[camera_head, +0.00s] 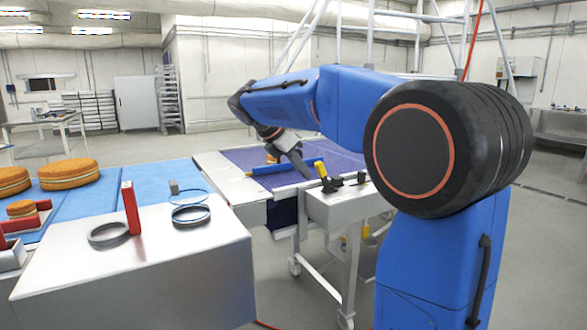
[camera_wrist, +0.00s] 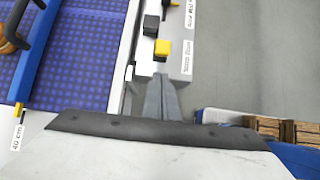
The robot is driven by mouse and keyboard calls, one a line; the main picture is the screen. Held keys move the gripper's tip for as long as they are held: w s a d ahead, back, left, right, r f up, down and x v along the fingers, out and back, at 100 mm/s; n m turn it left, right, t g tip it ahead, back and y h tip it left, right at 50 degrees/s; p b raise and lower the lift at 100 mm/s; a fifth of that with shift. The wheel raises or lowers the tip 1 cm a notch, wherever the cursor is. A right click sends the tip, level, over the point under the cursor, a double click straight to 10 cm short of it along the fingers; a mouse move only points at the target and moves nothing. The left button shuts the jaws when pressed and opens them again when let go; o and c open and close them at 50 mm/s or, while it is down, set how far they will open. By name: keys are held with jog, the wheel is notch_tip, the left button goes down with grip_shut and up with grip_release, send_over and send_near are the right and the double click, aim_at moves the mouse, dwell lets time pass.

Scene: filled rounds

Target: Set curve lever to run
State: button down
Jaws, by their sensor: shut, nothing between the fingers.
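A lever with a yellow handle (camera_head: 321,170) stands tilted on a grey metal box at the conveyor's near side. Its yellow end (camera_wrist: 162,49) shows in the wrist view, just beyond my fingertips. My gripper (camera_head: 304,173) is shut and empty, pointing down beside the lever. In the wrist view the closed fingers (camera_wrist: 160,80) reach up close to the yellow end; I cannot tell whether they touch it. A white label (camera_wrist: 187,58) lies beside this lever, its writing too small to read surely. The lever's base is partly hidden.
A second black lever part (camera_wrist: 169,14) sits farther along the box (camera_head: 335,207). The purple conveyor belt (camera_head: 343,159) has a blue guide bar (camera_head: 272,168) across it. A steel table (camera_head: 165,250) with rings and a red block stands at left.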

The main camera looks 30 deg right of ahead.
jog(key=shift+d+r, duration=0.25)
jog(key=shift+d, duration=0.25)
jog(key=shift+d+r, duration=0.2)
jog(key=shift+d, duration=0.25)
jog(key=shift+d, duration=0.1)
